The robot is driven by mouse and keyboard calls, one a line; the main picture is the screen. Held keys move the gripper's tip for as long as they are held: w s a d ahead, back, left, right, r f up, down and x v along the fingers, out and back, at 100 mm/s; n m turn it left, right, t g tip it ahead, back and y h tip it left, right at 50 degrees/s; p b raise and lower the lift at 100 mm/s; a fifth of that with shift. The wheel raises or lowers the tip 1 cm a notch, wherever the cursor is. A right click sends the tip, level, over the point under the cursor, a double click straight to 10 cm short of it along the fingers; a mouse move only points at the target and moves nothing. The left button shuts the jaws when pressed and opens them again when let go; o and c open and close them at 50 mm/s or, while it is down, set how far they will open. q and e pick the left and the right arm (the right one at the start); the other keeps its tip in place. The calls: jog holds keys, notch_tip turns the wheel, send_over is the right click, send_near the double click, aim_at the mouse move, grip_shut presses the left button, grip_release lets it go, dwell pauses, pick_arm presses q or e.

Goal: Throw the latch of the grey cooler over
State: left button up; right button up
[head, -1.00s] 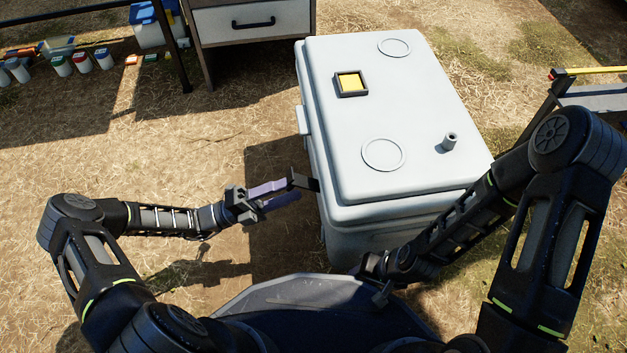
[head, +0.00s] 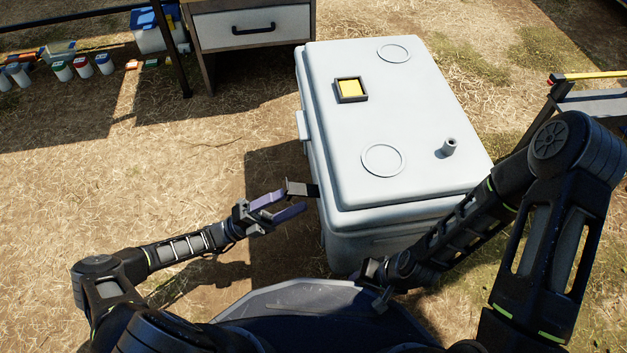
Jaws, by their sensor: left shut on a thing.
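The grey cooler (head: 430,110) stands in the middle, lid closed. Its dark latch (head: 304,189) juts out to the left from the cooler's left side near the front corner. My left gripper (head: 294,198) has its purple fingers at the latch's outer end and is shut on it; the fingers partly hide the contact. My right gripper (head: 380,298) is low in front of the cooler, close to my body, and dark; its jaws cannot be made out.
A yellow square in a dark frame (head: 351,89) and a small grey knob (head: 449,146) are on the lid. A drawer cabinet (head: 252,24) stands behind, with several small bottles (head: 62,71) at the far left. The ground left of the cooler is open.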

pick_arm(q)
jog(key=shift+s+d+f, duration=0.1)
jog(key=shift+d+f, duration=0.25)
jog(key=shift+d, duration=0.2)
jog(key=shift+h, duration=0.3)
jog(key=shift+f, duration=0.3)
jog(key=shift+c, duration=0.2)
jog(key=o, duration=0.5)
jog(key=shift+c, duration=0.2)
jog(key=shift+w, duration=0.2)
jog(key=c, duration=0.5)
jog(key=shift+r, duration=0.1)
